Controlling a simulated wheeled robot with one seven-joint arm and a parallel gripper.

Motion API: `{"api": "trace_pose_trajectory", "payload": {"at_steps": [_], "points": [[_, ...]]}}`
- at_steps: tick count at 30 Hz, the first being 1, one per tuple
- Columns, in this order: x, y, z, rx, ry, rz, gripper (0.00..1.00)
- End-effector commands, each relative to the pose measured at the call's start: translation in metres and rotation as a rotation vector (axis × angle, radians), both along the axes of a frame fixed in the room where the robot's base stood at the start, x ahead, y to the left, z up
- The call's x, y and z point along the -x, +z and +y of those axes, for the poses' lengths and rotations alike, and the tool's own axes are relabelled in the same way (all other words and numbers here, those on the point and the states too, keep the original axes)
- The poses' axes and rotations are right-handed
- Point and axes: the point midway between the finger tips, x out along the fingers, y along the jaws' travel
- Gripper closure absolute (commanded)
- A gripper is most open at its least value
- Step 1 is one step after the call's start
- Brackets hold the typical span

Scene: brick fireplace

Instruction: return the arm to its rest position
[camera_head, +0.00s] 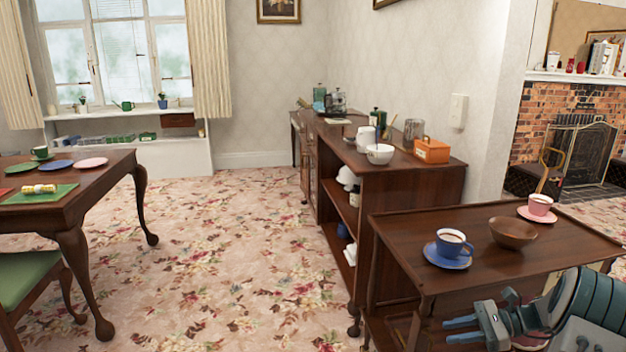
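My gripper (456,330) is at the lower right, at the end of my folded teal and grey arm. Its two fingers point left and stand apart, with nothing seen between them. It is in front of the near edge of the dark wooden trolley table (400,225), lower in the picture than the tabletop. On that top stand a blue cup with dark drink (452,243) on a blue saucer, a brown wooden bowl (513,233) and a pink cup (540,204) on a pink saucer. My gripper is apart from all of these.
A wooden shelf unit (440,185) with a white bowl and an orange box stands behind the trolley. A dining table (75,215) with plates and a green chair (30,280) are at left. Carpet (220,260) between them is clear. A brick fireplace (540,110) is far right.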

Motion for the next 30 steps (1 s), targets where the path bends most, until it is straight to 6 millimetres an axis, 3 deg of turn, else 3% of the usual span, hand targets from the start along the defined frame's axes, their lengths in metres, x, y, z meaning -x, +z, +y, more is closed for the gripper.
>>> {"api": "trace_pose_trajectory", "payload": {"at_steps": [1, 8, 15, 21, 30], "points": [[0.002, 0.031, 0.018, 0.062, 0.051, -0.015, 0.74], [0.027, 0.107, 0.084, 0.328, 0.269, -0.102, 0.74], [0.070, 0.178, 0.137, 0.589, 0.501, -0.237, 0.74], [0.112, 0.230, 0.169, 0.789, 0.697, -0.382, 0.74], [0.177, 0.297, 0.196, 1.062, 0.983, -0.652, 0.74]]}}
